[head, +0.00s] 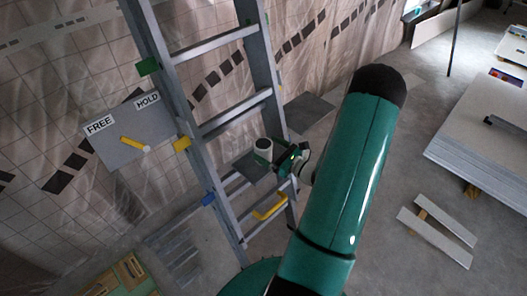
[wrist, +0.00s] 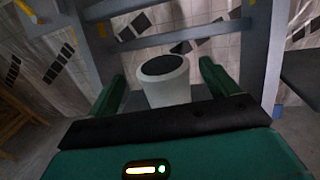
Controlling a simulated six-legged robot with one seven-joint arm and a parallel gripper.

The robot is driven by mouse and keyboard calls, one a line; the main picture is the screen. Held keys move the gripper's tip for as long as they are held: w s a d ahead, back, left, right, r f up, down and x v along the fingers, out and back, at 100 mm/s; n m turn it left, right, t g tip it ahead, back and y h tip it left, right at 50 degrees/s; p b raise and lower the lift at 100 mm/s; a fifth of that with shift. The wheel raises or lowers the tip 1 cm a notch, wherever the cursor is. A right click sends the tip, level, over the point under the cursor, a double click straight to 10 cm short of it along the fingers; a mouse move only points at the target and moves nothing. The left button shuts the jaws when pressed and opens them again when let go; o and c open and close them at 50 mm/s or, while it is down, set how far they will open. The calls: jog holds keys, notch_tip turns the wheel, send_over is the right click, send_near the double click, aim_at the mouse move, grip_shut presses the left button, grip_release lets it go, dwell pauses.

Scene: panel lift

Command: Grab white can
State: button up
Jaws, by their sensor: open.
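The white can (head: 263,147) stands upright on a small dark shelf (head: 247,168) beside the ladder in the head view. In the wrist view the can (wrist: 166,86) has a dark top inside a white rim, and its lower part is hidden behind my gripper's body. My gripper (wrist: 163,90) is open, with one green finger on each side of the can and visible gaps between. In the head view my gripper (head: 283,160) is at the can's right side, small and partly hidden by my arm.
A grey ladder (head: 222,120) rises around the shelf, with a yellow handle (head: 270,208) below. A panel marked FREE and HOLD (head: 125,150) with a yellow lever is at left. Stacked boards (head: 480,140) lie at right.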

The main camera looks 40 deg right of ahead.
aim_at(259, 141)
jog(key=w, duration=0.5)
jog(key=shift+a+r, duration=0.2)
jog(key=shift+a, duration=0.05)
jog(key=c, duration=1.2)
jog(key=shift+c, duration=0.2)
jog(key=shift+r, duration=0.15)
